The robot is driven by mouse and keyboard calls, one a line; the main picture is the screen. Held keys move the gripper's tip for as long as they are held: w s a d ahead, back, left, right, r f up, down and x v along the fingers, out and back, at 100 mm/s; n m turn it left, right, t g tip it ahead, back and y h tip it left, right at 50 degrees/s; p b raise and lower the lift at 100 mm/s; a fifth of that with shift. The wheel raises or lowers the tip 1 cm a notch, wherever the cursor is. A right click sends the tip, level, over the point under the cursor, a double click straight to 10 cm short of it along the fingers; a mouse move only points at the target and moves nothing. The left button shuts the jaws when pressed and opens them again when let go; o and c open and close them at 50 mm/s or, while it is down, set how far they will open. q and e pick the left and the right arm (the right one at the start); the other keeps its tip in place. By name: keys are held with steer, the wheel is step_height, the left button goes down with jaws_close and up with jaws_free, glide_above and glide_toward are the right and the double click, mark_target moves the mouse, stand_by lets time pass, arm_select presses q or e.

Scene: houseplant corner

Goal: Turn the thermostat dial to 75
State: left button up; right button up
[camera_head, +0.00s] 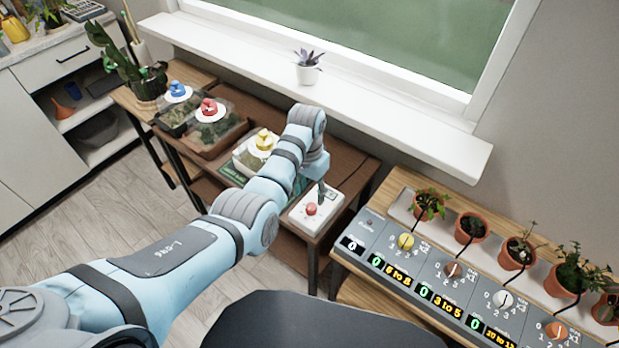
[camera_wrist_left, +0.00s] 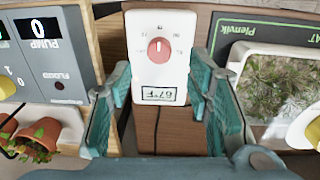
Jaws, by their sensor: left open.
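The thermostat (camera_head: 318,215) is a white box with a red dial (camera_head: 311,209), standing on the brown wooden table in the head view. In the left wrist view the thermostat (camera_wrist_left: 160,28) appears upside down with its dial (camera_wrist_left: 158,50) and a small display (camera_wrist_left: 159,94) that seems to read 67°F. My left gripper (camera_head: 322,192) is above the thermostat, beside its dial in the head view. In the wrist view its two teal fingers (camera_wrist_left: 160,88) are apart, with nothing between them touching visibly. My right gripper is not in view.
A grey pump panel (camera_head: 440,275) with several dials and potted plants stands at the right. Lidded terrariums (camera_head: 213,133) line the table behind my left arm. A white windowsill (camera_head: 400,130) runs above, holding a small succulent (camera_head: 308,70).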

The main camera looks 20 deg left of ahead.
mark_target(309, 206)
arm_select(q)
step_height(309, 206, up, 6)
steer(key=shift+a, duration=0.15)
stand_by(0.3)
